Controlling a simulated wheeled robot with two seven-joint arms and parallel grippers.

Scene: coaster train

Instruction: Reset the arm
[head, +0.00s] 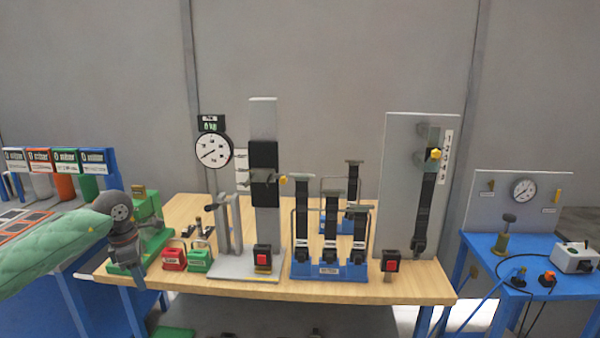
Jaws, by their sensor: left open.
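My left gripper (139,283) is at the far left front corner of the wooden table (400,288), pointing down. It is open, and I see nothing between its fingers. My grey wrist joint stands above it. The gripper overlaps the view of a green machine (152,238) on the table; I cannot tell whether they touch. My right gripper is not in view.
Red (174,259) and green (200,261) padlock-like blocks stand right of the gripper. Farther right are a grey upright stand (263,115), a blue-based rack (330,270) and a grey panel (405,150). A blue table (535,287) is at right.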

